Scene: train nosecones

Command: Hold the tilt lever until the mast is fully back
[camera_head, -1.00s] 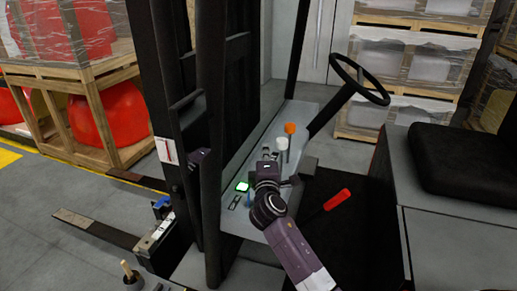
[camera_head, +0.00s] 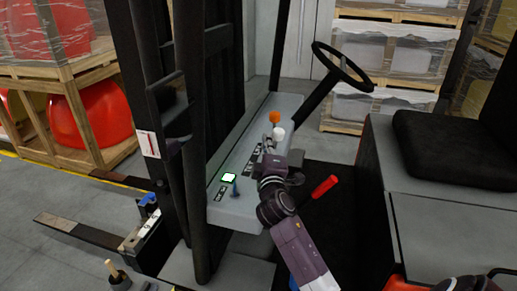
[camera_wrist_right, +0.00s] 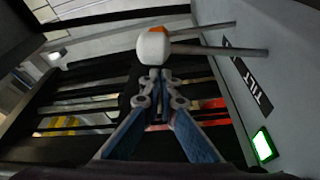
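The tilt lever has a white knob (camera_head: 278,133) and stands on the grey console. In the right wrist view the knob (camera_wrist_right: 153,48) is just beyond my fingertips, with a TILT label beside its rod. My right gripper (camera_head: 268,143) is beside the knob in the head view. Its fingers (camera_wrist_right: 155,76) are together at the tips, touching or nearly touching the knob; I see no grip around it. The dark mast (camera_head: 192,150) stands left of the console; its exact tilt is hard to judge.
An orange-knobbed lever (camera_head: 274,117) stands behind the white one, and a blue lever (camera_head: 235,187) in front. A lit green-edged indicator (camera_head: 229,177) sits on the console. A red-handled lever (camera_head: 324,187), steering wheel (camera_head: 342,66) and black seat (camera_head: 450,145) are to the right.

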